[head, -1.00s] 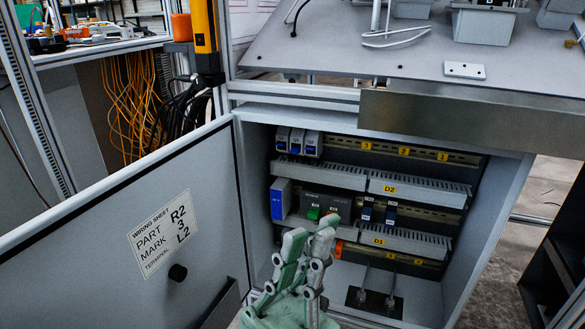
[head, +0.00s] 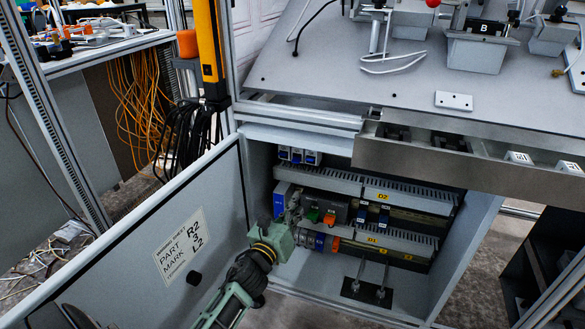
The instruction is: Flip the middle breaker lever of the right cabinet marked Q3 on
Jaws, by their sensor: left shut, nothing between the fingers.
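The open cabinet (head: 468,235) holds rows of modules on rails. At its upper left are three small breakers with blue parts; the middle one (head: 297,156) sits between its neighbours. Their markings and lever positions are too small to read. My left gripper (head: 296,207) is shut and empty in front of the middle row, below the breakers, beside the blue module (head: 281,198). It covers part of that row; I cannot tell whether it touches anything. My right gripper is not in view.
A metal drawer (head: 450,175) and the worktop (head: 350,85) overhang the cabinet. Wire ducts (head: 400,190) cross inside. Orange cables (head: 140,105) hang at left.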

